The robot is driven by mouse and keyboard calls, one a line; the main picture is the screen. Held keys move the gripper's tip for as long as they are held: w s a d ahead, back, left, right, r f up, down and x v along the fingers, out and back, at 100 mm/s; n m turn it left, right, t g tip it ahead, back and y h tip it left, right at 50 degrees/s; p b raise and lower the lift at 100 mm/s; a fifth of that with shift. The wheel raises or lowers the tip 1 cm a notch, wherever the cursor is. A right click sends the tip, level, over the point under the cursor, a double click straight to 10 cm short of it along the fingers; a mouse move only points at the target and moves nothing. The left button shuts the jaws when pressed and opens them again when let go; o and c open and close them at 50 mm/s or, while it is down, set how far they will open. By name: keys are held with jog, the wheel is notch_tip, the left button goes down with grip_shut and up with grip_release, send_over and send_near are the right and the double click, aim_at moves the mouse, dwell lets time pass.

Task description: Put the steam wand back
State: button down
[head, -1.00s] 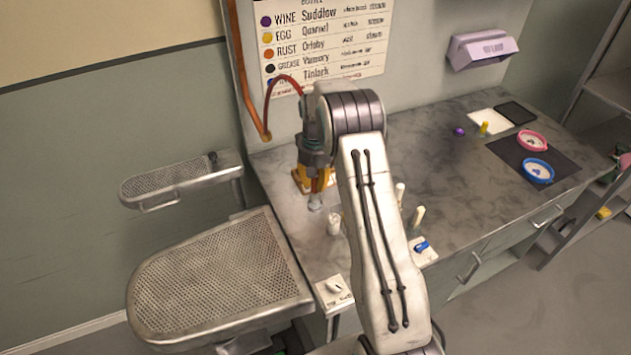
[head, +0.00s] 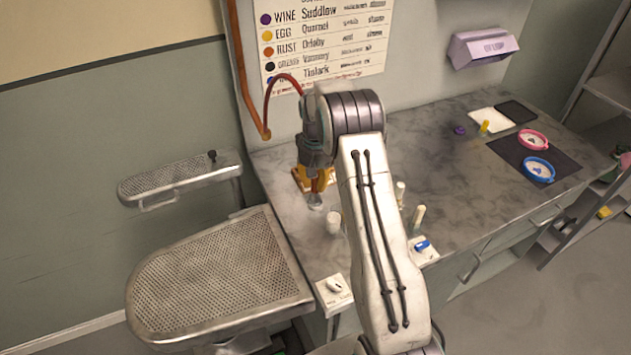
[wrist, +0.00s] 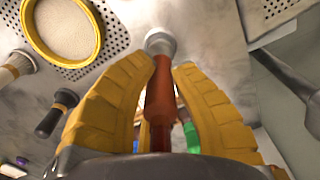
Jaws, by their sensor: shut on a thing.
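The steam wand has a red-brown handle (wrist: 160,92) and a pale grey nozzle (wrist: 160,42) in the wrist view. My gripper (wrist: 168,66) is shut on the handle, with a yellow finger on each side. In the head view my gripper (head: 315,182) is over the left part of the counter, and the nozzle (head: 316,201) points down close to the counter top. I cannot tell whether it touches. A red hose (head: 285,78) arches from the wall pipe to behind my wrist. No holder for the wand can be made out; my arm hides part of the counter.
A perforated pressing board (head: 215,275) and a smaller one (head: 175,180) stand left of the counter (head: 430,150). A white pot (head: 333,222), pale upright pieces (head: 418,217) and a switch plate (head: 334,292) are near my arm. Pink and blue rings (head: 537,169) lie far right.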

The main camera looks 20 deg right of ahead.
jog(key=shift+f+b, duration=0.75)
jog(key=shift+f, duration=0.05)
dwell(0.9)
jog(key=c, duration=0.7)
grip_release()
jog(key=shift+r, duration=0.15)
dwell(0.4)
jog(key=shift+r+p, duration=2.45)
jog(key=shift+r, duration=1.15)
